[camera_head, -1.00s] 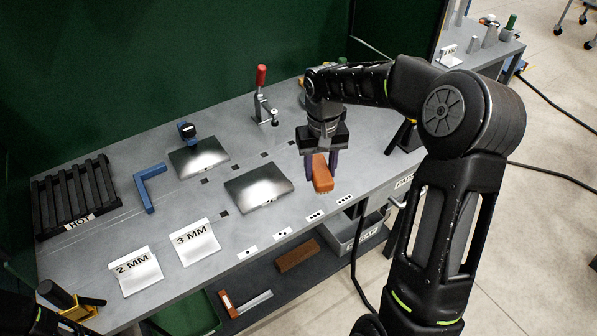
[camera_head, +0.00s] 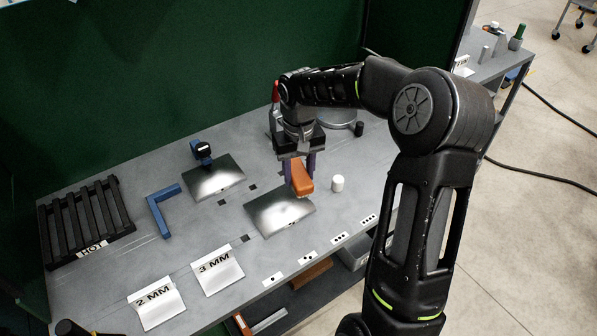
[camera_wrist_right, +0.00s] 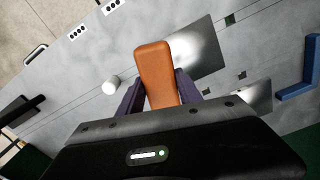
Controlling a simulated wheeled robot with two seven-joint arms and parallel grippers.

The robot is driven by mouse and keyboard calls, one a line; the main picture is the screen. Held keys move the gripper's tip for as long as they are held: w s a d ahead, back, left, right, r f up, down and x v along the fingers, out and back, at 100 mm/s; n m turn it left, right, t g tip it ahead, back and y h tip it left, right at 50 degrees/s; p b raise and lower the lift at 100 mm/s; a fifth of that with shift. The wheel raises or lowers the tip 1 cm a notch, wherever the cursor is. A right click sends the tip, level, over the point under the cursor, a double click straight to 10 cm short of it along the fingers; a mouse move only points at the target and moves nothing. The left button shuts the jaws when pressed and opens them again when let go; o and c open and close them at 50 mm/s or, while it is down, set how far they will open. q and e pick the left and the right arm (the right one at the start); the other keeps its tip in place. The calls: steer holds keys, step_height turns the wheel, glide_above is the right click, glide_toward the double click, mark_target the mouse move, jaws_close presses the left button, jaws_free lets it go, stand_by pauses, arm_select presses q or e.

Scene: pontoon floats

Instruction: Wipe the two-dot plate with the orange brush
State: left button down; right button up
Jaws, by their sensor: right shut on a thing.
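The orange brush (camera_head: 301,180) is held in my right gripper (camera_head: 298,170), between its purple-grey fingers. In the right wrist view the brush (camera_wrist_right: 157,75) points away from the gripper (camera_wrist_right: 158,95) and overlaps the plate's edge. The near metal plate (camera_head: 277,215) lies flat and lines up with the two-dot tag (camera_head: 308,257) on the front edge; it also shows in the wrist view (camera_wrist_right: 203,60). The brush is at this plate's far right corner; I cannot tell whether it touches. My left gripper is not in view.
A second plate (camera_head: 208,184) lies farther back, with a blue-black tool (camera_head: 201,152) at its edge. A white cylinder (camera_head: 337,183) stands just right of the brush. A blue angle piece (camera_head: 161,212), a black rack (camera_head: 85,222) and 2 MM (camera_head: 157,303) and 3 MM (camera_head: 218,273) cards are left.

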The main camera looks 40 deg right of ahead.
steer(key=shift+f+b, duration=1.75)
steer(key=shift+f, duration=1)
steer(key=shift+f+b, duration=0.75)
steer(key=shift+f, duration=0.3)
steer(key=shift+a, duration=0.15)
steer(key=shift+a+r+b, duration=0.2)
steer(key=shift+a+b, duration=0.2)
steer(key=shift+a, duration=1.45)
steer(key=shift+f, duration=0.2)
steer(key=shift+d, duration=0.15)
